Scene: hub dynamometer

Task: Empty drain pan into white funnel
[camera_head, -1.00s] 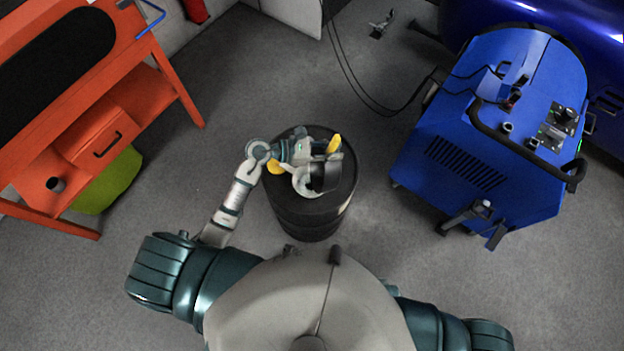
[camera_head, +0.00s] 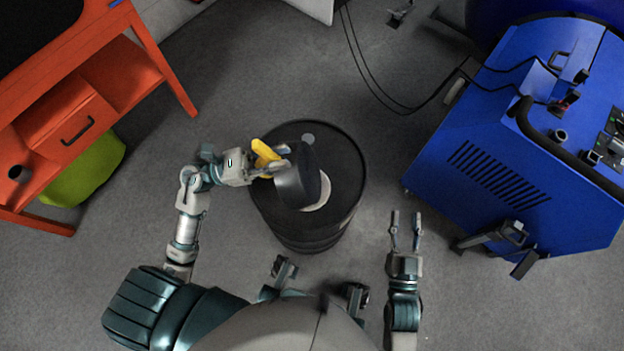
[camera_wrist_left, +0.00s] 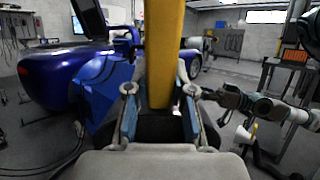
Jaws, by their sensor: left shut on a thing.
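The dark drain pan (camera_head: 291,186) is tipped steeply on its side over the drum in the head view. My left gripper (camera_head: 268,170) is shut on its yellow handle (camera_head: 264,150). The yellow handle (camera_wrist_left: 164,50) also stands between the left fingers (camera_wrist_left: 160,112) in the left wrist view. The white funnel (camera_head: 322,193) sits on top of the black drum, partly hidden behind the pan. Whether any liquid is flowing cannot be seen. My right gripper (camera_head: 406,230) is open and empty, to the right of the drum and apart from it.
The black drum (camera_head: 345,160) stands on the grey floor. A blue machine (camera_head: 500,150) with cables is at the right. An orange workbench (camera_head: 110,80) and a green rounded object (camera_head: 85,180) are at the left. Floor around the drum is mostly clear.

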